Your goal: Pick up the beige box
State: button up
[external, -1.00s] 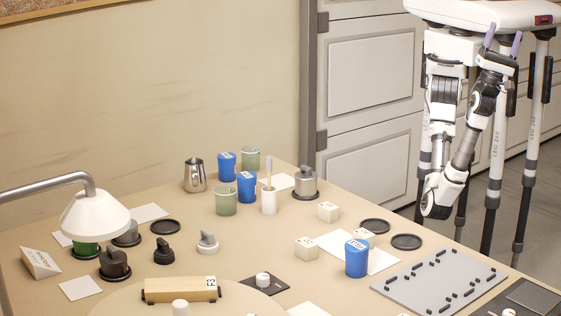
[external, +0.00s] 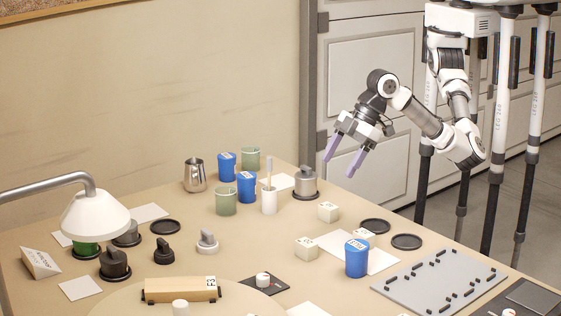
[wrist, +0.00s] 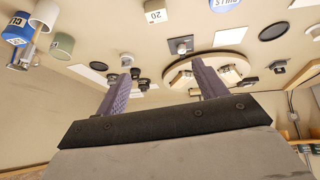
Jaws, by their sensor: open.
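I cannot tell which one the task means. A beige box marked 20 (wrist: 156,11) shows at the top of the wrist view. My gripper (external: 340,166) has purple fingers spread apart, with nothing between them. It is in the air above the table's back right side, higher than the boxes and apart from them. Its fingers also show in the wrist view (wrist: 162,82).
The blue cup (external: 357,260) stands close to the boxes. Black discs (external: 407,242) and a grey pegged board (external: 440,281) lie right. A lamp (external: 95,215) stands left.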

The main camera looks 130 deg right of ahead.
jog(key=s+a+f+g+y, duration=0.1)
jog(key=s+a+f+g, duration=0.2)
jog(key=s+f+g, duration=0.4)
send_over(367, 231)
jog(key=shift+t, duration=0.4)
jog(key=f, duration=0.8)
jog(key=shift+s+d, duration=0.25)
jog(key=shift+w+a+f+b, duration=0.15)
jog(key=shift+f+b, duration=0.2)
jog(key=shift+f, duration=1.25)
jog(key=shift+w+a+f+b, duration=0.15)
jog(key=shift+f+b, duration=0.15)
jog(key=shift+f, duration=1.25)
jog(key=c, duration=1.1)
